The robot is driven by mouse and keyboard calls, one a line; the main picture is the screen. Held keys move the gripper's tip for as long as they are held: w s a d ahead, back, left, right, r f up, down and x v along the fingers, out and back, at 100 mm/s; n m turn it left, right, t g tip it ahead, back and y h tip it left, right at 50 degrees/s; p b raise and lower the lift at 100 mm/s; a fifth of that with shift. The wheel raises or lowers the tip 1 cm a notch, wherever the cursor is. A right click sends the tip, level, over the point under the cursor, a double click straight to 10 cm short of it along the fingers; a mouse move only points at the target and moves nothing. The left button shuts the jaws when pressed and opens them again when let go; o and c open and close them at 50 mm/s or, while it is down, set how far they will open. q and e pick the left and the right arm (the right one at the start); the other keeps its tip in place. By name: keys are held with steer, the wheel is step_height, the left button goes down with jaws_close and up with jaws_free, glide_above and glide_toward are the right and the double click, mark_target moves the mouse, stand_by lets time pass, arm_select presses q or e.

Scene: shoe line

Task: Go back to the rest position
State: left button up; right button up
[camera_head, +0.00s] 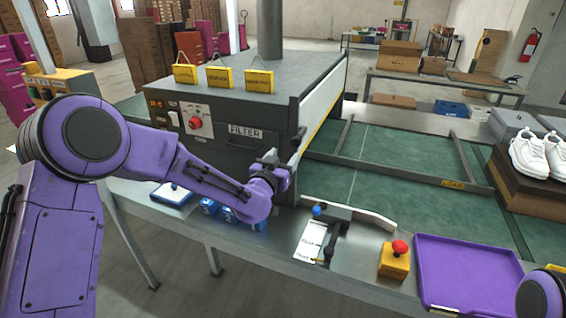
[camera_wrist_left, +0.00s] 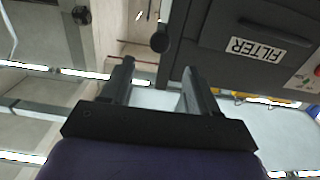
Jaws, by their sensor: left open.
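My left gripper (camera_head: 270,160) is in front of the grey machine (camera_head: 225,155), near its right front corner, below and right of the FILTER label (camera_head: 246,131). In the left wrist view its two dark fingers (camera_wrist_left: 160,88) are apart with nothing between them. A dark round knob (camera_wrist_left: 160,42) shows just beyond the fingertips, apart from them in the picture. The FILTER label (camera_wrist_left: 257,49) appears upside down there. My right gripper is not seen; only a purple part of my right arm shows at the bottom right of the head view.
A red button on a yellow box (camera_head: 395,262) and a purple tray (camera_head: 470,275) are on the front bench. Blue items (camera_head: 210,207) lie below my left forearm. White shoes (camera_head: 540,155) sit on a brown box at right.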

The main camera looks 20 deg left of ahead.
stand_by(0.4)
arm_select(q)
steer(key=s+a+f+n+g+y, duration=0.15)
steer(key=s+f+n+g, duration=0.25)
steer(key=s+f, duration=0.6)
steer(key=s+a+f+n+g+y, duration=0.1)
steer(key=s+a+f+n+g, duration=0.15)
steer(key=s+f, duration=0.8)
steer(key=s+a+f+g, duration=0.1)
steer(key=s+f+g, duration=0.3)
steer(key=s+f, duration=0.5)
steer(key=s+a+f+g+y, duration=0.1)
steer(key=s+f+g, duration=0.3)
steer(key=s+f, duration=0.5)
steer(key=s+a, duration=0.1)
steer(key=s, duration=0.5)
steer(key=shift+s+a+n, duration=0.3)
steer(key=shift+s+n, duration=0.05)
